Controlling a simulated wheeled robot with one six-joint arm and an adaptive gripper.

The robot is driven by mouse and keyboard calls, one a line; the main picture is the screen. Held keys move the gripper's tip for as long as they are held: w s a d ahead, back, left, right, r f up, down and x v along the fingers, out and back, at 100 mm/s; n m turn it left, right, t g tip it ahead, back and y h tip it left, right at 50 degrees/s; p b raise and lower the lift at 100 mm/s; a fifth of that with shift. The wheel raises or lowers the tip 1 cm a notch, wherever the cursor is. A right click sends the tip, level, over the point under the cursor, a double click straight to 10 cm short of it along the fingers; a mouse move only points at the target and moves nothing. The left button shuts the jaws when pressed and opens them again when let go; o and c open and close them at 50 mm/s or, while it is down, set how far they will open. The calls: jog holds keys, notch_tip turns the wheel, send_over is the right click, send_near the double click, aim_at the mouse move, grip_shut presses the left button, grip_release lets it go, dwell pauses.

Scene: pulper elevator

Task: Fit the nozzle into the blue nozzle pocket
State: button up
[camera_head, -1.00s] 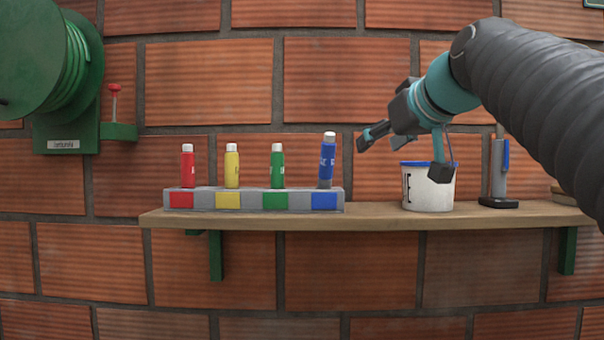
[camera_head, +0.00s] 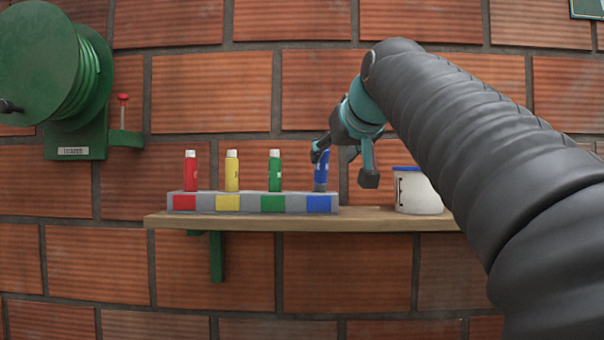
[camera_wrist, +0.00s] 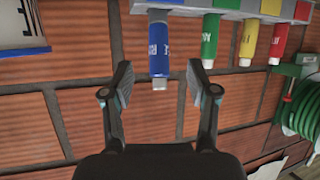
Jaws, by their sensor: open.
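The blue nozzle (camera_head: 321,175) stands at the blue-marked pocket (camera_head: 318,203), the right end of the grey rack (camera_head: 243,203). Its top is hidden behind a finger of my gripper (camera_head: 343,165) in the head view. In the wrist view, the blue nozzle (camera_wrist: 159,48) lies between and a little beyond the fingertips of my gripper (camera_wrist: 159,70), its pale tip pointing toward the palm. Both fingers are spread, with gaps on each side of it. How deep it sits in the pocket is hidden.
Red (camera_head: 191,170), yellow (camera_head: 232,170) and green (camera_head: 275,170) nozzles stand in the other pockets. A white tub with a blue rim (camera_head: 415,195) is to the right on the wooden shelf (camera_head: 245,221). A green hose reel (camera_head: 45,65) hangs at left. A brick wall is behind.

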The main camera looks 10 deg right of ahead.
aim_at(324, 164)
jog(key=x, duration=0.9)
jog(key=shift+w+r, duration=0.15)
jog(key=shift+r, duration=0.15)
jog(key=shift+c, duration=0.3)
grip_shut()
